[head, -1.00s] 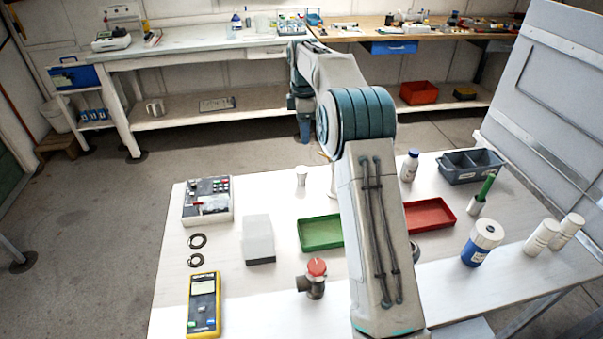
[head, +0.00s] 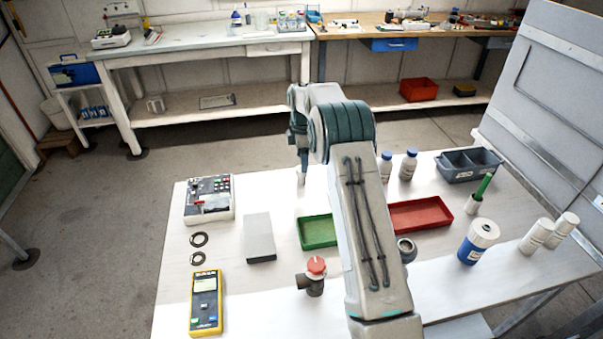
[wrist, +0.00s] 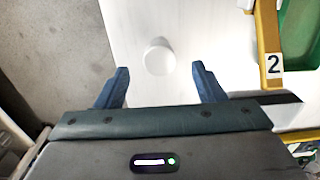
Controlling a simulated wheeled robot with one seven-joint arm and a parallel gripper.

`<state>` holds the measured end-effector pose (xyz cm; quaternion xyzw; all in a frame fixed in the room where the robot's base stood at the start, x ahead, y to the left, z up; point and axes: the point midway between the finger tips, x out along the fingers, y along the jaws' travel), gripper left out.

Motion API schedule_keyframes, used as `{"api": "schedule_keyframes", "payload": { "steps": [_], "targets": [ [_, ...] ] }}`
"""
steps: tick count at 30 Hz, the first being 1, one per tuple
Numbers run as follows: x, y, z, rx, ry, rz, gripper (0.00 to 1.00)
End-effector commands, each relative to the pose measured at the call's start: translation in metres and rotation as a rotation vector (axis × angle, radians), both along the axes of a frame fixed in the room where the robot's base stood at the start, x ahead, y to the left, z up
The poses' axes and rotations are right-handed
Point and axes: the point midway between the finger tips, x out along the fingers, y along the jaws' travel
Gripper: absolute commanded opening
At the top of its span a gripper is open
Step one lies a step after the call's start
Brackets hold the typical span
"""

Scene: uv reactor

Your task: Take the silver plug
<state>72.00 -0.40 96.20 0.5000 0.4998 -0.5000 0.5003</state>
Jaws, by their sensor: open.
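A small pale round piece (wrist: 159,57) stands on the white table (wrist: 135,22) in the wrist view, between and beyond my fingertips and apart from them. I cannot tell for sure that it is the silver plug. My gripper (wrist: 160,82) is open and empty, with one blue finger on each side below the piece. In the head view my arm reaches over the table's far side. A dark grey ring-shaped fitting (head: 405,250) sits right of my arm.
A green tray (head: 318,244) and a red tray (head: 450,208) flank my arm. A red-capped valve (head: 313,287), a grey box (head: 259,246), a yellow meter (head: 206,318) and a control box (head: 208,219) stand left. A yellow-edged thing marked 2 (wrist: 266,35) is at right.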

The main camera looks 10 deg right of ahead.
Motion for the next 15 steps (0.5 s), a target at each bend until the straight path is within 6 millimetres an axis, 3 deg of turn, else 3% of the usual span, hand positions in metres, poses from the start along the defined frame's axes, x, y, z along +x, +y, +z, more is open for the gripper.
{"api": "schedule_keyframes", "payload": {
  "steps": [6,14,15],
  "targets": [
    [0.000,0.001,-0.026,0.001,0.002,0.000,0.63],
    [0.000,0.001,-0.030,0.001,0.000,0.000,0.63],
    [0.000,0.001,-0.030,0.001,0.000,0.000,0.54]
  ]
}}
